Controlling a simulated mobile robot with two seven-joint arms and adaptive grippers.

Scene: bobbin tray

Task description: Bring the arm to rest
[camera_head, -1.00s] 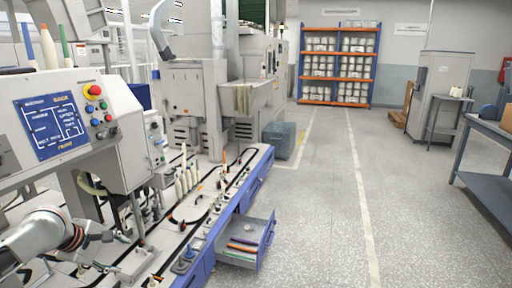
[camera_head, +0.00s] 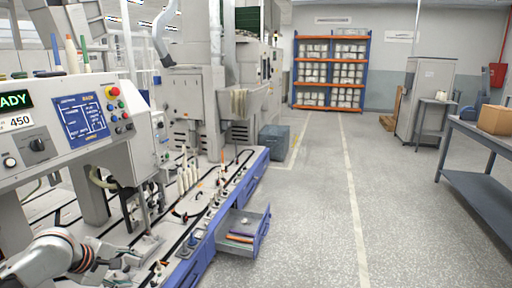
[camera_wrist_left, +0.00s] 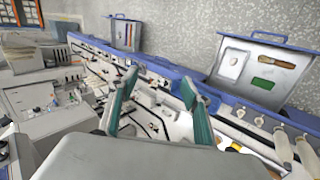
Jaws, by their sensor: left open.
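My left arm comes in at the lower left of the head view. Its gripper (camera_head: 112,257) is above the near end of the machine's track bed (camera_head: 205,222). In the left wrist view the gripper (camera_wrist_left: 158,98) has its two teal-padded fingers spread apart, with nothing held between them. The track bed lies beyond the fingertips there. I cannot tell the exact gap between the fingers and the bed. My right gripper is not in view.
A control panel (camera_head: 85,120) stands above the arm. An open drawer (camera_head: 243,233) with coloured items juts into the aisle; it also shows in the wrist view (camera_wrist_left: 262,70). The aisle floor (camera_head: 315,225) is clear. A table with a cardboard box (camera_head: 494,120) stands right.

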